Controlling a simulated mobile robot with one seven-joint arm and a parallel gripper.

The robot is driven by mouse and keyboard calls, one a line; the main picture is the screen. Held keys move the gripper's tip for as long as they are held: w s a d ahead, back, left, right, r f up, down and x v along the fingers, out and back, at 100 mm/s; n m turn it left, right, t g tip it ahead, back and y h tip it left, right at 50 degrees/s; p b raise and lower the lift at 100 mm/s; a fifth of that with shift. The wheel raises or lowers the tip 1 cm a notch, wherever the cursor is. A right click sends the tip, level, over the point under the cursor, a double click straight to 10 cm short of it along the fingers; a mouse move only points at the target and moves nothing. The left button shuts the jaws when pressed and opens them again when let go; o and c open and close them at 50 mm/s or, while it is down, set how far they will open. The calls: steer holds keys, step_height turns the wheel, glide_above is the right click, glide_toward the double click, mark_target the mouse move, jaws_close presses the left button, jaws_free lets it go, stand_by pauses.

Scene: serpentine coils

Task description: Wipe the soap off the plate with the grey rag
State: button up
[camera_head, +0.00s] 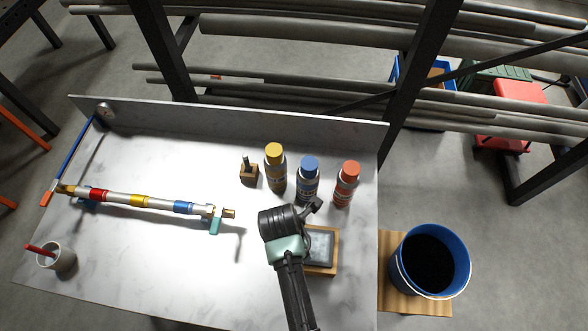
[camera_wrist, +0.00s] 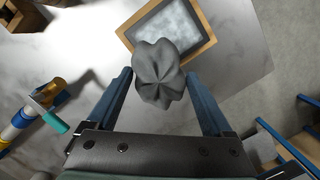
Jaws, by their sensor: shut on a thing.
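The plate (camera_wrist: 172,32) is a grey panel in a wooden frame, with a whitish, mottled soap film over its face. In the head view the plate (camera_head: 321,247) lies on the right part of the table, partly hidden by my arm. The grey rag (camera_wrist: 158,75) is a crumpled bundle between the two fingers of my gripper (camera_wrist: 159,78), which is shut on it. In the wrist view the rag overlaps the lower edge of the plate; I cannot tell whether it touches. My fingers and the rag are hidden in the head view.
Yellow-capped (camera_head: 275,168), blue-capped (camera_head: 308,180) and orange-capped (camera_head: 346,184) bottles stand behind the plate, near a small wooden block (camera_head: 249,172). A banded rod assembly (camera_head: 140,201) and a white cup (camera_head: 57,257) are left. A blue bucket (camera_head: 431,262) stands right of the table. The table's middle is clear.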

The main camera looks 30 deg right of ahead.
steer(key=shift+w+f+b, duration=0.1)
steer(key=shift+f+b, duration=0.7)
steer(key=shift+f, duration=0.35)
